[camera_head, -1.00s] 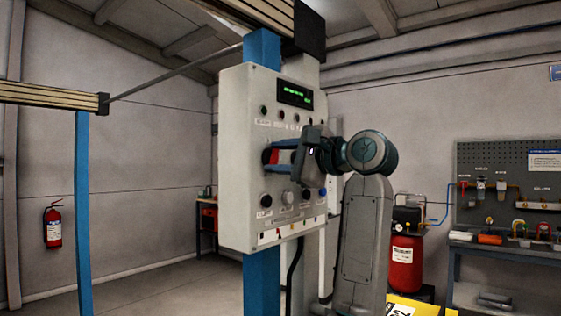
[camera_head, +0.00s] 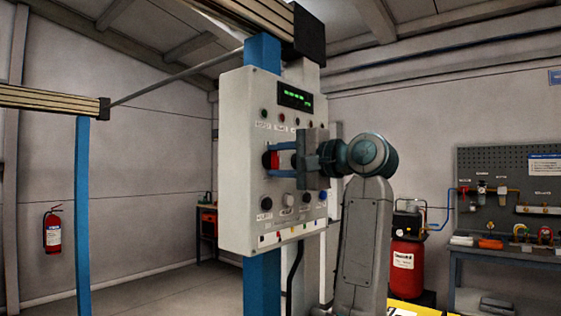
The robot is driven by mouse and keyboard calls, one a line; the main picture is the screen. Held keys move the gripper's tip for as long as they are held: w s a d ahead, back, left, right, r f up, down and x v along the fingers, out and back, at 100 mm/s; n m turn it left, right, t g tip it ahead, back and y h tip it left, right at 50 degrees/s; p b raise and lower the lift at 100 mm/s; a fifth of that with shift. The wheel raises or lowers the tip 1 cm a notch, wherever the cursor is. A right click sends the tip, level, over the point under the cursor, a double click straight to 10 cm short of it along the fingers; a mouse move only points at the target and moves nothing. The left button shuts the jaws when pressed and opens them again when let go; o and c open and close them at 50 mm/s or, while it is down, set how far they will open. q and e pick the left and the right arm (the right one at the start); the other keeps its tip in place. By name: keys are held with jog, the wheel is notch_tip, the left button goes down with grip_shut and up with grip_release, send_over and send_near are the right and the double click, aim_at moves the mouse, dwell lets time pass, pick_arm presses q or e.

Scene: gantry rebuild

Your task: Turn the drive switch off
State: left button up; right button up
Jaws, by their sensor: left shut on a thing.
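A grey control panel (camera_head: 240,175) hangs on a blue post. On its face a red switch handle (camera_head: 271,161) sits on a dark mount left of the middle; I take it for the drive switch. My left gripper (camera_head: 280,158) reaches in from the right, its blue fingers level and shut on the red handle. The gripper's body hides part of the panel's middle. I cannot read the switch's position marks. My right gripper is not in view.
Small lamps and a lit green display (camera_head: 295,96) are above the switch. Several knobs (camera_head: 266,202) are below it. A red compressor tank (camera_head: 405,265) and a workbench (camera_head: 505,255) stand at the right. A fire extinguisher (camera_head: 53,232) hangs on the left wall.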

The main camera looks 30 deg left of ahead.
pick_arm(q)
jog(key=o, duration=1)
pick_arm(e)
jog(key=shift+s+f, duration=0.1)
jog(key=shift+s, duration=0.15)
pick_arm(q)
jog(key=shift+d, duration=0.1)
jog(key=shift+d+f, duration=0.1)
jog(key=shift+d, duration=0.3)
jog(key=d, duration=0.3)
jog(key=d+b, duration=0.1)
jog(key=d, duration=0.2)
jog(key=s+d+b, duration=0.1)
jog(key=d, duration=0.2)
jog(key=shift+d, duration=0.4)
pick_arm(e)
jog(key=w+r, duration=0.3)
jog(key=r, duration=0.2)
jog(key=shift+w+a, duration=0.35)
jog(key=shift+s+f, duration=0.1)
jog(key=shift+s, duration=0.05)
